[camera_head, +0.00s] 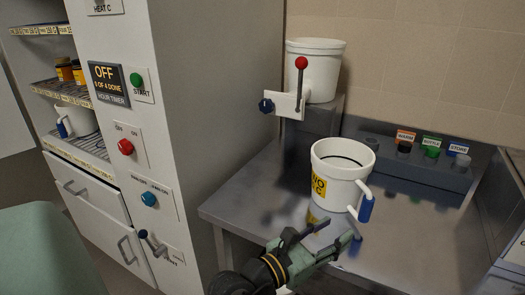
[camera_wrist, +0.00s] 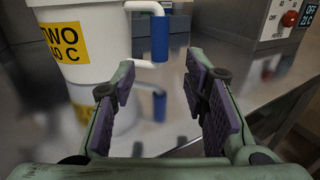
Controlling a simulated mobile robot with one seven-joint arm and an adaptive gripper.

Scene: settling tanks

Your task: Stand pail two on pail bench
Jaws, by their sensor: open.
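Pail two (camera_head: 335,165) is a white pail with a yellow label reading "TWO", standing upright on the shiny metal bench (camera_head: 265,190). In the wrist view, pail two (camera_wrist: 85,35) is at upper left, its base meeting its reflection in the bench top. Its white side handle with a blue grip (camera_wrist: 160,38) points right and lies beyond my fingertips. My gripper (camera_head: 325,236) is open and empty, in front of and below the pail in the head view. In the wrist view, the gap between the fingers of my gripper (camera_wrist: 161,85) shows bench and reflection.
Another white pail (camera_head: 318,60) stands on a raised block behind a red-knobbed lever (camera_head: 301,64). A grey rack (camera_head: 420,165) with coloured, labelled stoppers lies along the back wall. A tall cabinet (camera_head: 215,110) borders the bench's left. A further handled pail (camera_head: 75,120) is on its shelf.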

